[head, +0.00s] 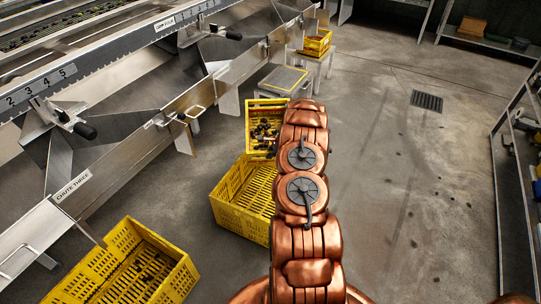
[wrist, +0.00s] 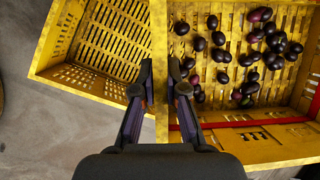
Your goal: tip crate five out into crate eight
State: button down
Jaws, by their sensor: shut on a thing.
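A yellow crate (wrist: 240,145) with many dark purple plums (wrist: 240,50) fills the right of the wrist view. It also shows in the head view (head: 251,148), beyond my copper arm and partly hidden by it. My gripper (wrist: 161,88) is shut on this crate's near-side wall, one finger on each side of the rim. An empty slatted yellow crate (wrist: 60,45) lies beside and below it at the left; in the head view it stands on the floor (head: 222,210). No number can be read on either crate, so I cannot tell which is five or eight.
Another yellow crate (head: 90,275) with a few dark pieces stands at the lower left. The steel sizer (head: 120,150) runs along the left. A stand (head: 284,80) and a farther crate (head: 316,44) are behind. The floor to the right is clear up to a shelf (head: 505,180).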

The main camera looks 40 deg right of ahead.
aim_at(272, 160)
jog(key=shift+d+f+b, duration=0.1)
jog(key=shift+f+b, duration=0.4)
jog(key=shift+b, duration=0.9)
jog(key=shift+w+d+f+n+t+h+b, duration=0.15)
jog(key=shift+w+d+f+t+h+b, duration=0.65)
jog(key=shift+b, duration=3.75)
jog(key=shift+s+a+f+n+t+b, duration=0.25)
jog(key=shift+f+b, duration=1.1)
jog(key=shift+b, duration=3.15)
jog(key=shift+w+d+f+t+h+b, duration=0.2)
jog(key=shift+w+f+t+h+b, duration=0.6)
jog(key=shift+b, duration=3.75)
